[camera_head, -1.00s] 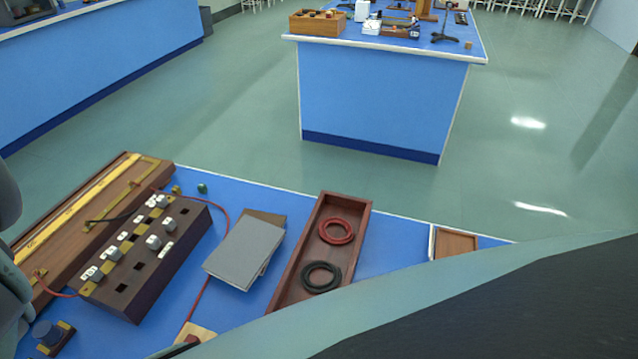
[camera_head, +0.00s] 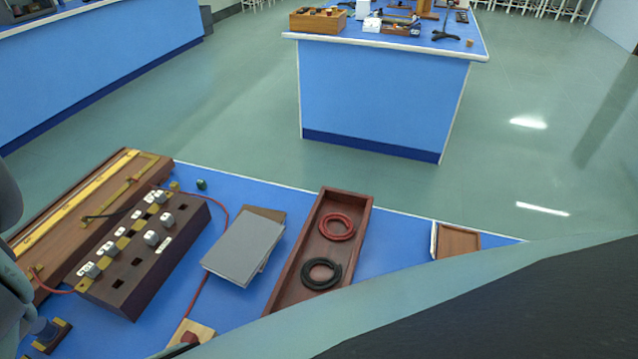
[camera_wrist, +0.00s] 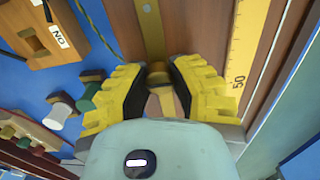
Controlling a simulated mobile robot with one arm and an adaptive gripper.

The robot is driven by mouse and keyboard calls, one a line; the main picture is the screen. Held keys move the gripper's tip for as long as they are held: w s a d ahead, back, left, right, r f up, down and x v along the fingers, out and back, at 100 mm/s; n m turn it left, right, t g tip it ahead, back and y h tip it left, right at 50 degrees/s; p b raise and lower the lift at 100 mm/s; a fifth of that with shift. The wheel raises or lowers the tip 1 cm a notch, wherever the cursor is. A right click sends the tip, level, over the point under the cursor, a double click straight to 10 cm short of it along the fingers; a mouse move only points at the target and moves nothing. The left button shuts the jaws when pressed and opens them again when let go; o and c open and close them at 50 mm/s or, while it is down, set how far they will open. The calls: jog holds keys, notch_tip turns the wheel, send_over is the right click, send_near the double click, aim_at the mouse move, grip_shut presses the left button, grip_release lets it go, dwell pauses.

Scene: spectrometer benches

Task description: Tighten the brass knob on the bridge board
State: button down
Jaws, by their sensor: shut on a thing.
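The bridge board (camera_head: 60,240) is a long brown wooden board with a yellow scale and brass strips, at the left of the near bench in the head view. In the wrist view, the board (camera_wrist: 205,25) fills the upper right, its scale (camera_wrist: 248,40) marked 50. The brass knob (camera_wrist: 158,75) sits at the end of a brass strip (camera_wrist: 149,25). My gripper (camera_wrist: 158,82) has yellow ridged fingers with dark pads, one on each side of the knob, shut on it. The fingers partly hide the knob. The fingertips are not visible in the head view.
Beside the board stand a dark box with grey knobs (camera_head: 150,265), a grey book (camera_head: 243,245), and a wooden tray (camera_head: 350,255) with red and black wire coils. A red wire (camera_head: 225,215) crosses the bench. In the wrist view, small terminals (camera_wrist: 88,98) lie left of my fingers.

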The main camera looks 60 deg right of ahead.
jog(key=c, duration=0.7)
grip_release()
jog(key=shift+c, duration=0.2)
jog(key=shift+n, duration=0.3)
